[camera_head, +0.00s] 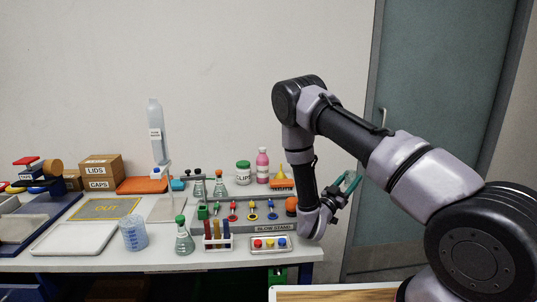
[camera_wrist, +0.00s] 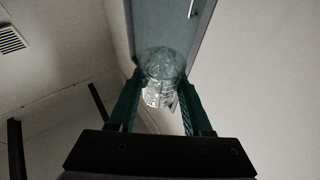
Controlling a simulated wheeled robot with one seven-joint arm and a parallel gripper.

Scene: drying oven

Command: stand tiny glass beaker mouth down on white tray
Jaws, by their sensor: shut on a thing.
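My gripper (camera_head: 352,182) is at the right, beyond the bench's right end and in front of the door, with its green fingers pointing up and to the right. In the wrist view my gripper (camera_wrist: 158,103) is shut on a small clear glass beaker (camera_wrist: 160,66), which sits between the two fingers. The glass is too faint to make out in the head view, and I cannot tell which way its mouth faces. The white tray (camera_head: 45,240) lies flat and empty at the left front of the bench, far from my gripper.
A blue graduated beaker (camera_head: 133,234) and a green-capped flask (camera_head: 184,240) stand just right of the tray. A test tube rack (camera_head: 217,243), a stand with several coloured items and a button tray (camera_head: 270,245) follow. A tall bottle (camera_head: 156,132) rises behind.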

